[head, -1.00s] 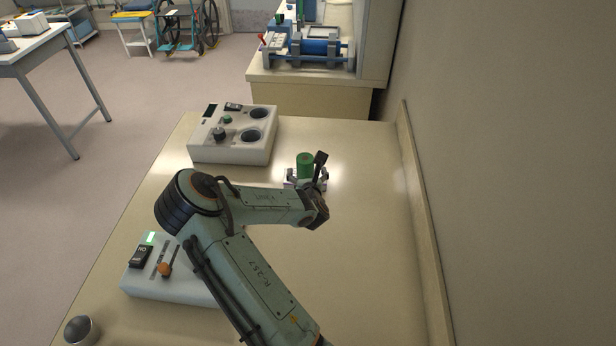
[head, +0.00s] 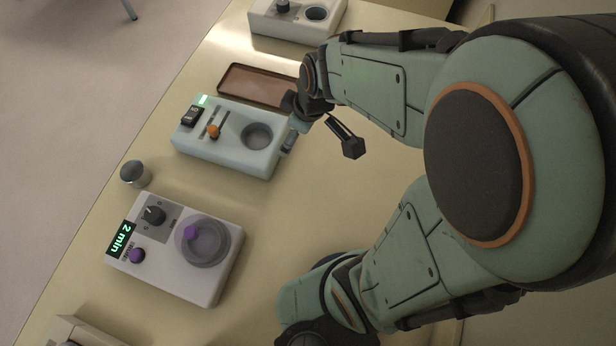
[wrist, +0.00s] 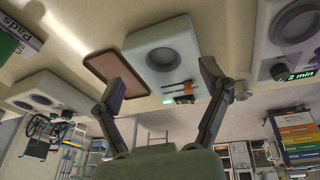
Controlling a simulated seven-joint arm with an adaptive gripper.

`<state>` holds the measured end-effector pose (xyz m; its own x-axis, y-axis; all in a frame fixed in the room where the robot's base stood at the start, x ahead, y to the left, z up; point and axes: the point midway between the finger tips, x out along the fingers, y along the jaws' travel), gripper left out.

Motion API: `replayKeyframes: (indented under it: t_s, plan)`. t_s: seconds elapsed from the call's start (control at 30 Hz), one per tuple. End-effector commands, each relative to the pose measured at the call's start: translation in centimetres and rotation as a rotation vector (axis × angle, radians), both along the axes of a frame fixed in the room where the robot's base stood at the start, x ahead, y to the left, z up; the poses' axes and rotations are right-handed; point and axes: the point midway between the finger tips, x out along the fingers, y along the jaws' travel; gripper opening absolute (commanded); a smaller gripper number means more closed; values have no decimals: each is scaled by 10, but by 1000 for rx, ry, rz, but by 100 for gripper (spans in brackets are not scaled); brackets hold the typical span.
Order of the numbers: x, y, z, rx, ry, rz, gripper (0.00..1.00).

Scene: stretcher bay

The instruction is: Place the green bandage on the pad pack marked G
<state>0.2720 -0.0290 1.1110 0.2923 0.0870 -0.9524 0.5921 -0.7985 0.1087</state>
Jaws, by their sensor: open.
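My gripper (head: 318,142) is open above the bench in the head view, beside the right end of a pale unit with an orange slider knob. Its two fingers also show spread apart in the wrist view (wrist: 160,85), with nothing between them. No green bandage can be made out in the head view. In the wrist view a pack printed "Pads" (wrist: 28,22) is cut off at the top left corner, with a dark green patch beside it. I cannot tell what that patch is, and no letter G can be read.
The pale slider unit (head: 210,139) has an empty round well. Behind it are a brown tray (head: 240,83) and a white unit (head: 270,27). In front stand a round metal knob (head: 135,173) and a timer unit (head: 215,278) showing "2 min". My arm hides the bench's right side.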

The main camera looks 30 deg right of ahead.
Motion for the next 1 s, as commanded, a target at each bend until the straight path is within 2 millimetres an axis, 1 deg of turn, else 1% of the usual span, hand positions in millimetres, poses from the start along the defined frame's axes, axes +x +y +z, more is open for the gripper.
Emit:
replayKeyframes:
  t_s: [0.03,0.07,0.1,0.2,0.3,0.33,0.4,0.47,1.0]
  plan:
    - [-23,16,18,56,48,-80,76]
    - [-39,23,26,81,92,-136,76]
    - [-59,31,35,99,145,-205,76]
    - [-103,42,50,97,250,-360,76]
    - [-130,44,57,74,309,-469,76]
    - [-136,45,59,67,319,-490,76]
    - [-143,45,60,57,336,-523,76]
    - [-146,45,60,54,342,-535,76]
    - [-145,45,60,55,342,-534,76]
